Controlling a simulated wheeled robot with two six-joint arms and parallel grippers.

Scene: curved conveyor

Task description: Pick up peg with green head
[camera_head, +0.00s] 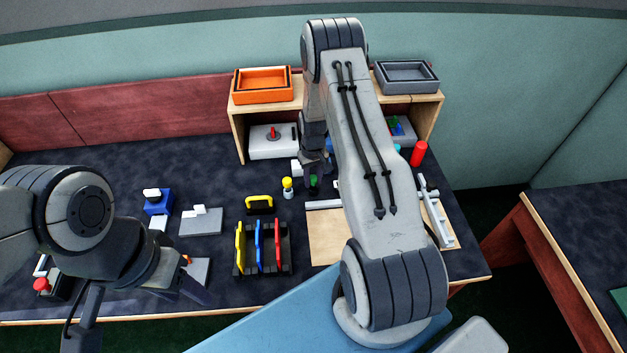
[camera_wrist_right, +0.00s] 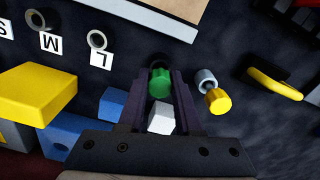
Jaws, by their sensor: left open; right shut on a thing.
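The peg with the green head (camera_wrist_right: 160,83) is between the two dark fingers of my right gripper (camera_wrist_right: 162,92) in the right wrist view, and the gripper is shut on it. In the head view the green peg (camera_head: 314,184) is partly hidden, at the tip of my right gripper (camera_head: 317,170), whose arm covers much of the scene. A peg with a yellow head (camera_wrist_right: 216,98) is just beside the right fingers; it stands upright in the head view (camera_head: 287,186). My left gripper (camera_head: 186,286) is open, low over the left part of the table.
A black rack (camera_head: 262,268) with yellow, blue and red pieces stands in front of the pegs. Orange (camera_head: 262,97) and grey (camera_head: 404,90) trays sit on wooden shelves behind. Grey rings beside S, M and L labels (camera_wrist_right: 100,58) lie near the right gripper.

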